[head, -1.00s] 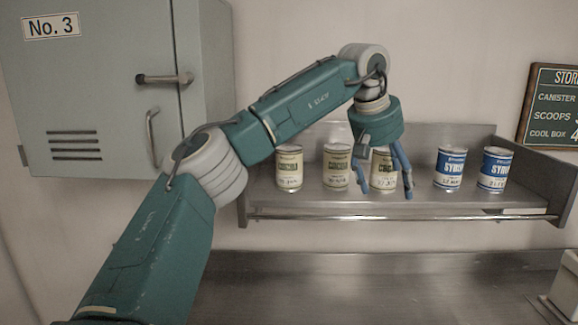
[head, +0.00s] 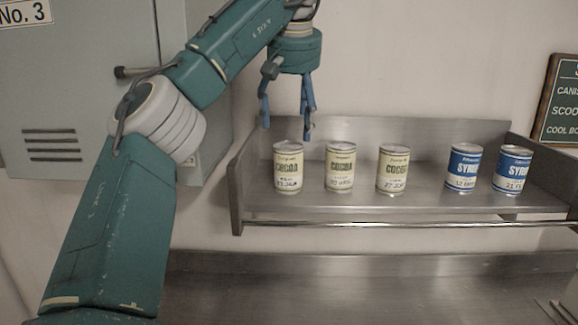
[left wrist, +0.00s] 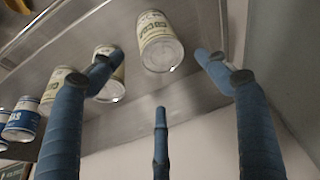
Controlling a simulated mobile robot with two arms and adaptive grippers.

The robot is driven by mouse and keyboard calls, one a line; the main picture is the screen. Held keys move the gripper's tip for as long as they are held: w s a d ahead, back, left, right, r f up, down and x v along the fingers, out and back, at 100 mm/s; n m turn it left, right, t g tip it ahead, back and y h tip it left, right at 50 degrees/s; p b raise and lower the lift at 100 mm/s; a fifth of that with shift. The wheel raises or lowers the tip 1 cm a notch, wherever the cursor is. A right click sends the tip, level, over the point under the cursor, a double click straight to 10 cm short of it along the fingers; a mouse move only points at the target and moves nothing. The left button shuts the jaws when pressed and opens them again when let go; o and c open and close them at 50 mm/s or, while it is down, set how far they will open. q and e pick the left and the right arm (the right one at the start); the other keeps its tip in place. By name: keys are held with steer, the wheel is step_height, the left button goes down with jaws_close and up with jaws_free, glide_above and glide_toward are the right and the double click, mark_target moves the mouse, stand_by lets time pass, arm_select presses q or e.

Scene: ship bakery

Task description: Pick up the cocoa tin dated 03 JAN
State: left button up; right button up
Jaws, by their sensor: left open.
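Three cream-and-green cocoa tins stand upright in a row on the steel shelf (head: 420,200). The left cocoa tin (head: 288,168) has a handwritten date that seems to end in JAN; its digits are blurred. The middle cocoa tin (head: 340,168) and the right cocoa tin (head: 392,171) have dates too small to read surely. My left gripper (head: 287,122) is open and empty, fingers pointing down, just above the left cocoa tin. In the left wrist view a cocoa tin (left wrist: 159,42) shows between the spread fingers, apart from them. My right gripper is out of view.
Two blue syrup tins, one (head: 463,168) beside the other (head: 513,170), stand further right on the shelf. A rail (head: 400,224) runs along the shelf front. A grey cabinet (head: 80,90) stands at the left. The counter (head: 350,290) below is mostly clear.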

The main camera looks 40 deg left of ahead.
mark_target(288, 146)
arm_select(q)
step_height(288, 146, down, 2)
steer(key=shift+a+f, duration=0.1)
steer(key=x, duration=0.2)
steer(key=shift+s+a+f, duration=0.1)
steer(key=shift+a+f, duration=0.05)
steer(key=shift+f, duration=0.3)
steer(key=p+x, duration=0.1)
steer(key=x, duration=0.2)
steer(key=shift+a+f+p, duration=0.15)
steer(key=shift+f+p, duration=0.15)
steer(key=shift+a+f, duration=0.15)
steer(key=shift+f, duration=0.3)
steer(key=c, duration=1.4)
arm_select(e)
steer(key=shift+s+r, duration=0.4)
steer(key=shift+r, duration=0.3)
arm_select(q)
steer(key=shift+r, duration=0.1)
